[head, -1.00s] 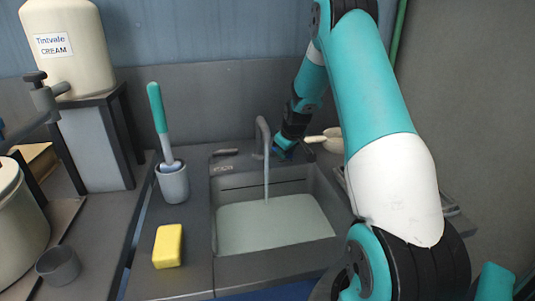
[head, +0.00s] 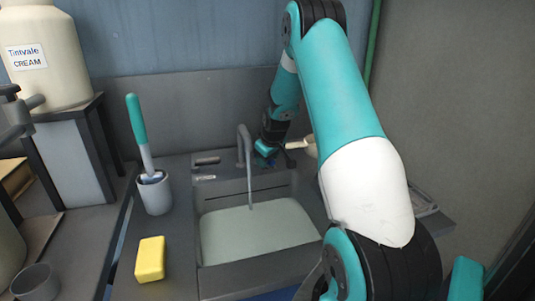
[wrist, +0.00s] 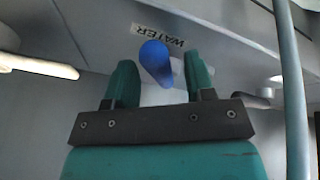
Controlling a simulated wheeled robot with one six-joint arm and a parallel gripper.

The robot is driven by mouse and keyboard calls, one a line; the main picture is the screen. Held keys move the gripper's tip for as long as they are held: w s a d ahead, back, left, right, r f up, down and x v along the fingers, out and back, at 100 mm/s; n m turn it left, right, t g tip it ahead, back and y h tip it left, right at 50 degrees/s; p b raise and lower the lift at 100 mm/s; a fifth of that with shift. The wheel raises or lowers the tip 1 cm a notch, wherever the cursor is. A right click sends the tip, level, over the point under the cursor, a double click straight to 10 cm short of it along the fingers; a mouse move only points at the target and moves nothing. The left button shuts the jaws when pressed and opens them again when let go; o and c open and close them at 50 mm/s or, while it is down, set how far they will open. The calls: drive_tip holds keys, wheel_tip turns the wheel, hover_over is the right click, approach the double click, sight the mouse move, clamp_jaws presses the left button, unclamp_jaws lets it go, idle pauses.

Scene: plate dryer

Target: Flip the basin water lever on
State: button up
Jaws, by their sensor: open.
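The blue lever (wrist: 155,62) stands out from a grey panel beside an upside-down WATER label (wrist: 172,37) in the wrist view. My gripper (wrist: 160,60) is open, one teal finger on each side of the lever, with a gap visible on both sides. In the head view my gripper (head: 266,152) is behind the basin, just right of the grey tap spout (head: 244,150), and the lever is mostly hidden there. A thin stream (head: 250,188) runs from the spout into the basin (head: 207,255), which holds pale water.
A yellow sponge (head: 150,259) and a grey cup (head: 155,195) with a teal-handled brush (head: 137,120) stand left of the basin. A cream container (head: 45,60) is on a stand at far left. The spout (wrist: 290,90) rises close to the gripper's right in the wrist view.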

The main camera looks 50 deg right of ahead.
drive_tip(key=v, duration=1.7)
drive_tip(key=shift+r, duration=0.2)
drive_tip(key=shift+a, duration=0.1)
drive_tip(key=s+a+r+n+y+p, duration=0.1)
drive_tip(key=s+a+r+n+y, duration=0.1)
drive_tip(key=a, duration=1.2)
drive_tip(key=s+a+r+n+y+p, duration=0.1)
drive_tip(key=a+r+n+y, duration=0.1)
drive_tip(key=a, duration=1.2)
drive_tip(key=s+a+r+n+g+y+p, duration=0.1)
drive_tip(key=s+a+n+g+y, duration=0.1)
drive_tip(key=s+a, duration=1.2)
drive_tip(key=s+n+g, duration=0.1)
drive_tip(key=s+g, duration=0.1)
drive_tip(key=s, duration=0.2)
drive_tip(key=shift+a+r+y+p, duration=0.15)
drive_tip(key=shift+a+y+p, duration=0.15)
drive_tip(key=shift+p, duration=0.1)
